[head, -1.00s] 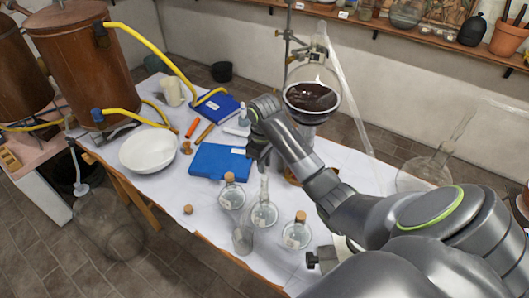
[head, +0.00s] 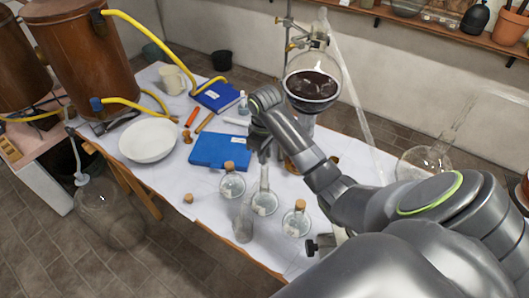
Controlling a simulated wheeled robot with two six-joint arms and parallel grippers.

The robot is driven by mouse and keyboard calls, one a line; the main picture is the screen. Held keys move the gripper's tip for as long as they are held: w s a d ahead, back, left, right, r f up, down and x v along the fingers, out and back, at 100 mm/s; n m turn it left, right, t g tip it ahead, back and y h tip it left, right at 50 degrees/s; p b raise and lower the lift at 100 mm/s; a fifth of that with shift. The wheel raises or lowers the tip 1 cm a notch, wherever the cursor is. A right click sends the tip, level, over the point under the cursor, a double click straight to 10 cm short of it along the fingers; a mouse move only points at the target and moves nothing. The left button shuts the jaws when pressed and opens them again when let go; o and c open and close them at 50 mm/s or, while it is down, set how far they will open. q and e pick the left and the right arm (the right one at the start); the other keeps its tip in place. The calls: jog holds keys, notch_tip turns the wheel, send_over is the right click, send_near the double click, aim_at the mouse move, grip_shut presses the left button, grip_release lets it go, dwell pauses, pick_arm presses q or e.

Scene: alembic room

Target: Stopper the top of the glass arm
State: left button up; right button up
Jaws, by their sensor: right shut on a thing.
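A large round glass vessel (head: 330,60) with dark contents is held on a metal stand at the back. A long clear glass arm (head: 352,95) slants down to the right from its top. My right gripper (head: 264,155) points down just above the neck of the uncorked middle flask (head: 264,201). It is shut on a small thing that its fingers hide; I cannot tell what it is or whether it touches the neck. A loose cork (head: 188,198) lies near the table's front edge. My left gripper is not in view.
Corked flasks stand left (head: 231,187) and right (head: 296,222) of the middle flask, with a clear glass piece (head: 243,228) in front. A blue case (head: 219,151), white bowl (head: 148,141) and blue book (head: 218,97) lie leftward. Copper vessels (head: 85,60) stand far left.

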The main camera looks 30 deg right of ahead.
jog(key=shift+s+f, duration=0.1)
jog(key=shift+f, duration=1)
dwell(2.6)
jog(key=o, duration=1.4)
jog(key=shift+c, duration=0.2)
